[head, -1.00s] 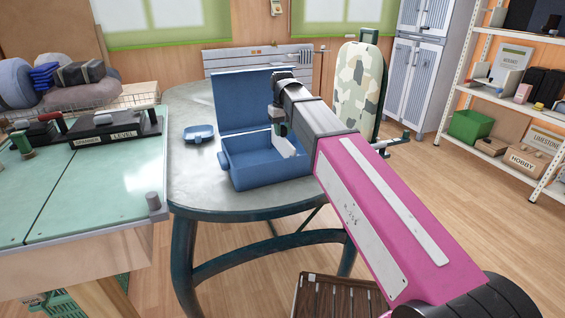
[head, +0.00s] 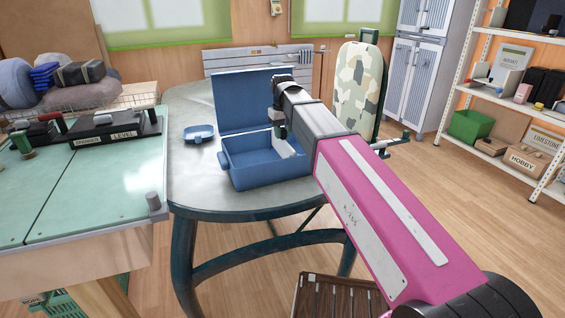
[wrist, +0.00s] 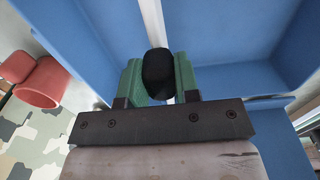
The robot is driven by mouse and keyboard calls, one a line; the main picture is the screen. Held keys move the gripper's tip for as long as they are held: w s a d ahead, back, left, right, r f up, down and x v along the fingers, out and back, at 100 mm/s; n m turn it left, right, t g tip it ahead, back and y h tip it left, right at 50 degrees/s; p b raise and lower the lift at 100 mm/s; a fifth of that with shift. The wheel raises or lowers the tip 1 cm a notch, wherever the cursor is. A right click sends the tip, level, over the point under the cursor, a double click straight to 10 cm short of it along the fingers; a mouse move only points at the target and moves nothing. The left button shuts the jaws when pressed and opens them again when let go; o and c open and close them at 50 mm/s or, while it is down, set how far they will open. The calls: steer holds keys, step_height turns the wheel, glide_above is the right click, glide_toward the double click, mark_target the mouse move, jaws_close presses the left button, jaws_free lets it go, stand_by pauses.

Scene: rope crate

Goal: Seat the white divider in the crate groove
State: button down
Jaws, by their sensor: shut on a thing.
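The blue crate (head: 262,178) stands on the round grey table with its lid (head: 243,102) raised at the back. The white divider (head: 281,144) is in the crate's right part, partly hidden by my gripper in the head view. In the wrist view the divider (wrist: 153,22) runs as a white strip away from the jaws, between blue walls. My gripper (head: 279,131) is at the crate's right side, low over the opening. In the wrist view its green fingers (wrist: 158,82) are closed around a black knob (wrist: 158,72) at the divider's near end. I cannot see the groove or whether the divider's lower edge is in it.
A small blue tray (head: 199,133) lies left of the crate on the table (head: 200,178). A camouflage-patterned board (head: 358,88) stands behind the table at right. A green-topped workbench (head: 80,190) is at left. Floor at right is clear.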

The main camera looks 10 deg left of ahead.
steer(key=shift+f, duration=0.85)
stand_by(0.9)
steer(key=c, duration=0.8)
jaws_free()
step_height(320, 180, up, 11)
steer(key=shift+f, duration=0.1)
